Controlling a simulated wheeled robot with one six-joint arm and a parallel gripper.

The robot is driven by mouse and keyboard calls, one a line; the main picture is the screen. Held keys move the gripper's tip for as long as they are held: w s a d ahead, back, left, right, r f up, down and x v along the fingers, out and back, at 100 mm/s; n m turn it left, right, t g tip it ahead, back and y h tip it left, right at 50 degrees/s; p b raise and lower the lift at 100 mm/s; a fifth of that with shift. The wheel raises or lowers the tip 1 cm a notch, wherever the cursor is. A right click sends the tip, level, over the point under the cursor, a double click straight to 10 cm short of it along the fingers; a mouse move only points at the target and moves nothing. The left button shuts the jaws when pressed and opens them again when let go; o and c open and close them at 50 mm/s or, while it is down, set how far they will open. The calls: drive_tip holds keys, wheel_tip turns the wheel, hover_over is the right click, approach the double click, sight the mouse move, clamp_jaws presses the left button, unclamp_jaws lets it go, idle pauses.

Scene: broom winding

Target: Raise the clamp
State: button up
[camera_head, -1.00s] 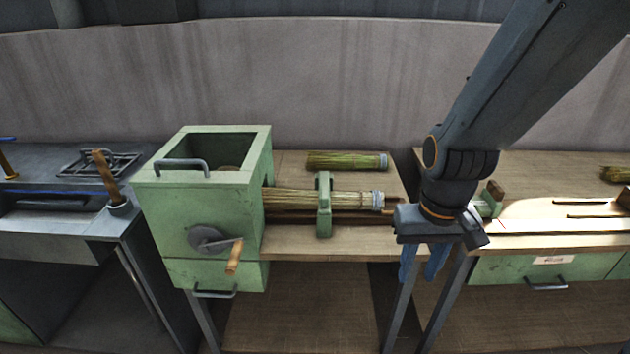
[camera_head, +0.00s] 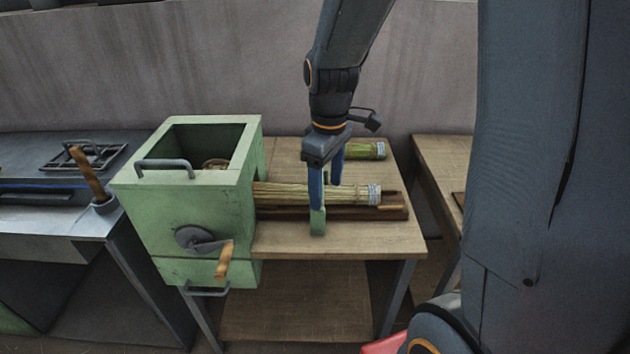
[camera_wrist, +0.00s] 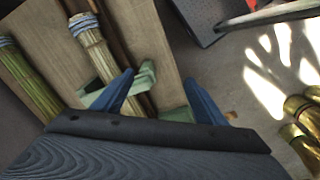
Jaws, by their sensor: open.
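The green clamp (camera_head: 317,222) stands on the wooden bench across a straw bundle (camera_head: 280,194); its upper part is mostly hidden behind my gripper. My gripper (camera_head: 326,196) is open and points down at the clamp, its blue fingers spread over it. In the wrist view the clamp (camera_wrist: 147,76) shows as green parts near the fingertips of my gripper (camera_wrist: 158,78). I cannot tell whether the fingers touch it. The bundle has a pale binding at its right end, and brown sticks (camera_head: 390,213) lie beside it.
A green box with a crank (camera_head: 222,262) stands at the bench's left end. A second straw bundle (camera_head: 380,151) lies behind, partly hidden by my gripper. Bare bench top (camera_head: 370,242) lies in front of the clamp. Another table (camera_head: 440,160) stands to the right.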

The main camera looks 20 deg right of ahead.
drive_tip(key=w+n, duration=0.1)
drive_tip(key=w, duration=0.1)
drive_tip(key=w+r+n+p, duration=0.1)
drive_tip(key=w+n, duration=0.1)
drive_tip(key=w+r+n, duration=0.1)
drive_tip(key=w+n, duration=0.1)
drive_tip(key=shift+w+d+r, duration=0.1)
drive_tip(key=shift+r, duration=0.05)
drive_tip(key=shift+w+n, duration=0.1)
drive_tip(key=shift+n, duration=0.3)
drive_tip(key=shift+f+p, duration=1.05)
drive_tip(key=shift+f, duration=2.85)
